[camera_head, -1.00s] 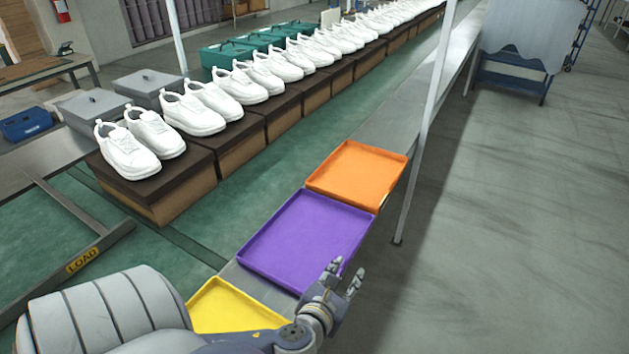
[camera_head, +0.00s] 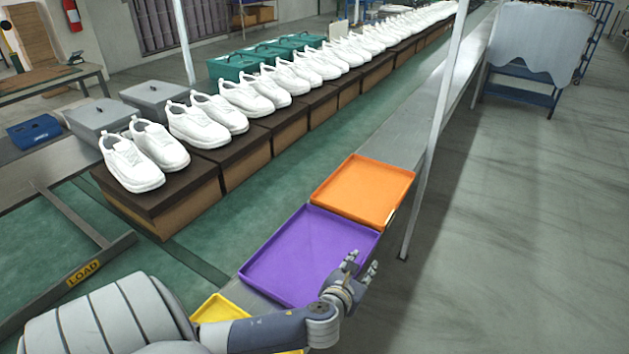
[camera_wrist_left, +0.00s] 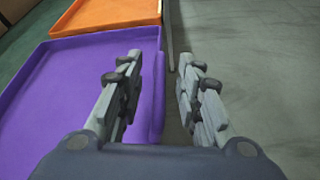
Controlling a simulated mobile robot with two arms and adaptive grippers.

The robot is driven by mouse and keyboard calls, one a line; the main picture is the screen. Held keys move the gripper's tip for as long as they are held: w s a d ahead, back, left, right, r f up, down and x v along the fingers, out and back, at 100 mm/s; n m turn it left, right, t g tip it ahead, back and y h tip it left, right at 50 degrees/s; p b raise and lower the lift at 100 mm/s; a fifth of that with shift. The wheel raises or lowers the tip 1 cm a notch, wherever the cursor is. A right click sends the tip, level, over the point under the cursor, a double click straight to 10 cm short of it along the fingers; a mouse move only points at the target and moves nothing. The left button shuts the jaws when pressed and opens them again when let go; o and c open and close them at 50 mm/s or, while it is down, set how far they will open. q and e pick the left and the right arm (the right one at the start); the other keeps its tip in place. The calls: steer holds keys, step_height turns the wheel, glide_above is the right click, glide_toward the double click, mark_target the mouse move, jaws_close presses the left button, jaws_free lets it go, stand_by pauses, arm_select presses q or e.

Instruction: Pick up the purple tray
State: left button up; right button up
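The purple tray (camera_head: 303,250) lies flat on the narrow side shelf between the orange tray and the yellow tray. My left gripper (camera_head: 361,268) is at its right edge, over the near right corner, with the fingers apart. In the left wrist view the purple tray (camera_wrist_left: 60,90) fills the left side. There the left gripper (camera_wrist_left: 160,90) is open, with its left finger above the tray and its right finger over the floor beyond the tray's rim. I cannot tell whether a finger touches the rim. My right gripper is not in view.
The orange tray (camera_head: 363,190) adjoins the purple tray's far side. The yellow tray (camera_head: 218,309) is on its near side, partly behind my left arm. A thin upright post (camera_head: 432,150) stands right of the orange tray. The floor at right is clear.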

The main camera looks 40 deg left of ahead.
arm_select(q)
steer(key=shift+w+a+f, duration=0.15)
steer(key=shift+w+f, duration=0.05)
steer(key=shift+w, duration=0.25)
steer(key=shift+s, duration=0.1)
jaws_close()
steer(key=shift+r, duration=0.1)
